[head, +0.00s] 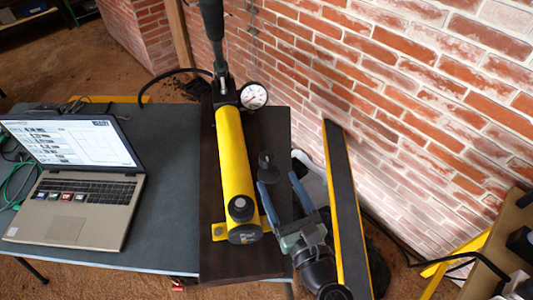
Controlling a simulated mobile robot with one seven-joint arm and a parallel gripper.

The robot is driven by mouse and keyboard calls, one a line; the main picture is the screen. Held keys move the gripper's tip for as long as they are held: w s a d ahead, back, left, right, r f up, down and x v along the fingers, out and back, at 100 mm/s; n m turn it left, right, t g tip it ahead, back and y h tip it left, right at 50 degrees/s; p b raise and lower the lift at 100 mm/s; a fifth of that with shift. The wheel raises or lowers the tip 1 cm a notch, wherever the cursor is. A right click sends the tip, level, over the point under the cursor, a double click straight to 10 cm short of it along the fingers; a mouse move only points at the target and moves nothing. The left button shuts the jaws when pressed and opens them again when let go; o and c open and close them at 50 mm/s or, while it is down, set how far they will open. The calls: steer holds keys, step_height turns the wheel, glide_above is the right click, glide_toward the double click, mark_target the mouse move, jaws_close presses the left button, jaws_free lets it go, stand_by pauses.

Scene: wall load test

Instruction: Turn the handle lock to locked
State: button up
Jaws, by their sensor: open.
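A yellow hand pump (234,160) lies on a dark board at the table's right end. Its long dark handle (212,35) rises from the far end, next to a round dial gauge (254,96). A black knob (240,207) sits on the pump's near end. A small dark knob-shaped part (266,161) stands right of the cylinder. I cannot tell which part is the handle lock or how it is set. My gripper (281,180) is open, with its blue fingers apart, right of the cylinder. Its left fingertip is close to the small dark part; contact is unclear.
An open laptop (75,180) stands on the grey table (160,200) at left. A black hose (170,75) curves behind the pump. A brick wall (430,100) closes off the right side. A black and yellow beam (345,205) stands close right of my gripper.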

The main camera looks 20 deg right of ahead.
mark_target(269, 165)
steer(key=w, duration=0.8)
steer(key=shift+d, duration=0.1)
jaws_close()
